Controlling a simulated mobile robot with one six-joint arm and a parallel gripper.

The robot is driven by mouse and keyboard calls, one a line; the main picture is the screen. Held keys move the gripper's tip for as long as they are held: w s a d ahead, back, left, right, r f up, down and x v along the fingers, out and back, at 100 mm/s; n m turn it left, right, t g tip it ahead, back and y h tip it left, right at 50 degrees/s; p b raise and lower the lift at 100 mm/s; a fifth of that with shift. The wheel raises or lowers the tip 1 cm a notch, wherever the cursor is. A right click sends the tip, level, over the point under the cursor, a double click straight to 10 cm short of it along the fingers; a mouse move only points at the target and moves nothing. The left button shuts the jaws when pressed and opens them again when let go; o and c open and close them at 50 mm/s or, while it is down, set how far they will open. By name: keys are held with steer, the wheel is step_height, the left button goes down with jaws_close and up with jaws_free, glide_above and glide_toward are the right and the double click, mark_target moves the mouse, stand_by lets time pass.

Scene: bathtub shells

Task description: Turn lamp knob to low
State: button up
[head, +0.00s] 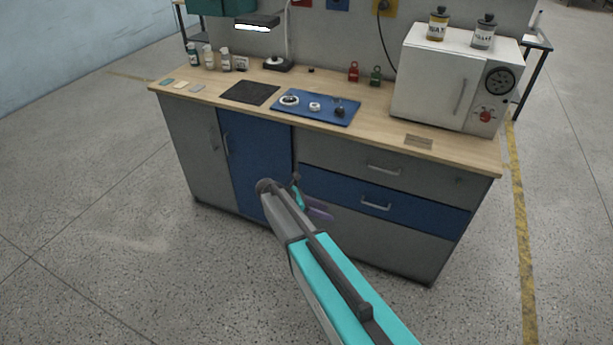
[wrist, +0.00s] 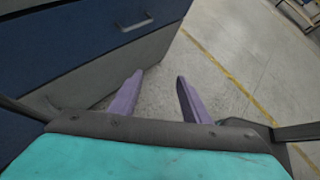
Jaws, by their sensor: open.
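The desk lamp (head: 257,21) stands at the back left of the workbench, with its lit head above the wooden top. Its dark base (head: 278,64) rests on the bench top and carries a small round light part; I cannot tell whether that is the knob, nor its setting. My gripper (wrist: 158,97) is open and empty in the wrist view, its two purple fingers apart, with grey floor between them. In the head view my arm reaches toward the bench front, below the top and well away from the lamp; the gripper is partly hidden behind the arm.
A blue mat (head: 315,108) with small round parts and a black pad (head: 250,93) lie on the bench. Several bottles stand left of the lamp. A white oven-like box (head: 435,80) with jars on top stands right. Drawer handles (head: 376,205) project from the front. Floor around is clear.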

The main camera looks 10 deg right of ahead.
steer(key=s+d+f+m+g+y, duration=0.1)
steer(key=s+f+m, duration=0.1)
steer(key=s+f, duration=0.5)
steer(key=s+d+f+m+g+y, duration=0.1)
steer(key=s+f+m+g+y, duration=0.15)
steer(key=s, duration=0.85)
steer(key=s+d+f+m+g+y, duration=0.1)
steer(key=s+f+m, duration=0.1)
steer(key=s+f, duration=0.55)
steer(key=s+a+m+y, duration=0.2)
steer(key=s+a+m, duration=0.1)
steer(key=s, duration=0.3)
steer(key=s+a+m+y, duration=0.2)
steer(key=s+m, duration=0.3)
steer(key=s, duration=0.2)
steer(key=s+a+f+m+y, duration=0.1)
steer(key=s+a+m+y, duration=0.1)
steer(key=s+m, duration=0.3)
steer(key=shift+s+a+g, duration=0.35)
steer(key=shift+s+a, duration=0.5)
steer(key=shift+s, duration=0.15)
steer(key=shift+c, duration=1.5)
steer(key=shift+d, duration=0.1)
